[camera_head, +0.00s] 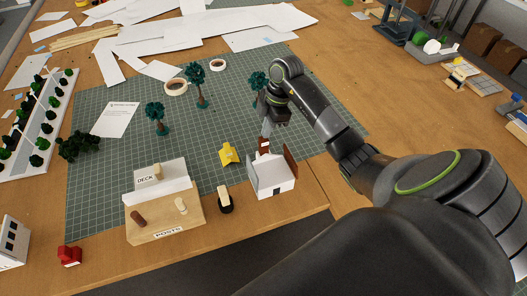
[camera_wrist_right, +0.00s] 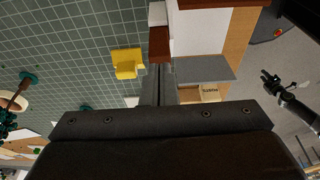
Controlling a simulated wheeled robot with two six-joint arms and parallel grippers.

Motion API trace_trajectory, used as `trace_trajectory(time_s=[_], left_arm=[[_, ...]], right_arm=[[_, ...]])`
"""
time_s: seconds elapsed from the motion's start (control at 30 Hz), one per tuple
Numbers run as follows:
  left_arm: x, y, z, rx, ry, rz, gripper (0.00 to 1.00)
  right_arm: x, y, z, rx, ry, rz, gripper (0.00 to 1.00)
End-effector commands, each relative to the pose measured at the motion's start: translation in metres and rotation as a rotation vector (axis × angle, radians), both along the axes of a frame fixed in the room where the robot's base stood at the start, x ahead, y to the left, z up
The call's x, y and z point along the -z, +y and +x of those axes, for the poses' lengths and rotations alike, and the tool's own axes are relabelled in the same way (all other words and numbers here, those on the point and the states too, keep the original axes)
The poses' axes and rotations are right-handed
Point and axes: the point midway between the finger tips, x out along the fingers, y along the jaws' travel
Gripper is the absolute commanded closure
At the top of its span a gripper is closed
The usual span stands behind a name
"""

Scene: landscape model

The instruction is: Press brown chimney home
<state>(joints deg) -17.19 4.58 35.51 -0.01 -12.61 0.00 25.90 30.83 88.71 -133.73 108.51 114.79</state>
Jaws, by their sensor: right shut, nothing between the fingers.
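The brown chimney (camera_head: 264,143) stands at the back of the small white house (camera_head: 274,188), which has brown roof panels. In the right wrist view a brown block (camera_wrist_right: 159,45) with a white block beside it appears right at the fingertips. My right gripper (camera_head: 266,128) points down just above the chimney, shut with nothing held. Its shut fingers (camera_wrist_right: 158,78) end close to the brown block; whether they touch it I cannot tell. How deep the chimney sits is hidden. My left gripper (camera_wrist_right: 268,80) seems to show small at the right of the wrist view, its jaws unclear.
A yellow piece (camera_head: 229,154) lies left of the house. Model trees (camera_head: 157,116) stand on the green mat (camera_head: 110,190). The table's front edge is close to the house.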

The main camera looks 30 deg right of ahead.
Motion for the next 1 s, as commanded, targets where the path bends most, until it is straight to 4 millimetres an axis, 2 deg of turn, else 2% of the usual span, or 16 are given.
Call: trace_trajectory(time_s=[0.4,1.0], left_arm=[[0.001,0.000,0.000,0.000,0.000,-0.001,0.64],[0.013,-0.001,0.001,0.000,-0.001,-0.001,0.64]], right_arm=[[0.001,0.000,0.000,0.000,0.000,0.000,1.00],[0.020,0.000,0.000,0.001,0.001,0.001,1.00]])
